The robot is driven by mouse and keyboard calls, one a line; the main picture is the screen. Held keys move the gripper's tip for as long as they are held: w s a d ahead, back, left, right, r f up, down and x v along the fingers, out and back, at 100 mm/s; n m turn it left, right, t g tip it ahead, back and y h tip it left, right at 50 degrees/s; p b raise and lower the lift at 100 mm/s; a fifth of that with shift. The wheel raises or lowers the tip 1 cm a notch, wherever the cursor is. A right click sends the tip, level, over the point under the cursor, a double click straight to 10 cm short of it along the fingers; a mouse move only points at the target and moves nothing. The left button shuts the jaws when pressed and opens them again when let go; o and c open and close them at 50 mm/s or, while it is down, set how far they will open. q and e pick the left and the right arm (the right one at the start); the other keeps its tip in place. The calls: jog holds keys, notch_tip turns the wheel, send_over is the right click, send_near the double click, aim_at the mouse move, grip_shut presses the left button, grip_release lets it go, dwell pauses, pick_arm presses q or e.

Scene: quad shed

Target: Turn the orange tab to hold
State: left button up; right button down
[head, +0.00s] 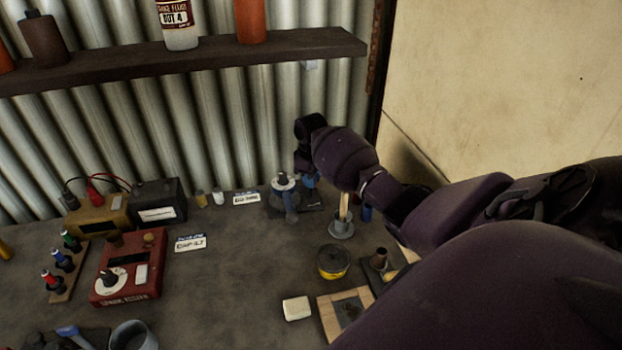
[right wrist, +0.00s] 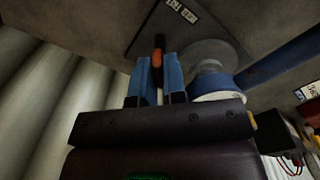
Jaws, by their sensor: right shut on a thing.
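The orange tab (right wrist: 158,58) shows in the right wrist view as a narrow orange piece, dark at its tip. It stands between the two blue fingers of my right gripper (right wrist: 159,76), which are shut on it. The tab is beside a round grey and blue fixture (right wrist: 212,78) on a dark base plate (right wrist: 150,38) with a white label. In the head view my right gripper (head: 309,178) is low behind the fixture (head: 284,184), at its right side; the tab is hidden there by the gripper and wrist. A blue-grey lever (head: 291,206) extends from the fixture toward the viewer. My left gripper is not in view.
A red tester box (head: 128,272) and a dark battery-like box (head: 159,202) stand at left. A small cup with a stick (head: 341,228) and a yellow-banded tin (head: 333,262) stand near my right arm. A shelf (head: 190,62) runs above. The middle bench is clear.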

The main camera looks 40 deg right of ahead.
jog(key=m, duration=0.4)
jog(key=shift+m, duration=0.3)
jog(key=m, duration=0.4)
jog(key=shift+r+m, duration=0.1)
jog(key=shift+m, duration=0.3)
jog(key=c, duration=1.2)
grip_release()
notch_tip(320, 180, up, 11)
jog(key=shift+f+b, duration=0.15)
jog(key=shift+b, duration=0.2)
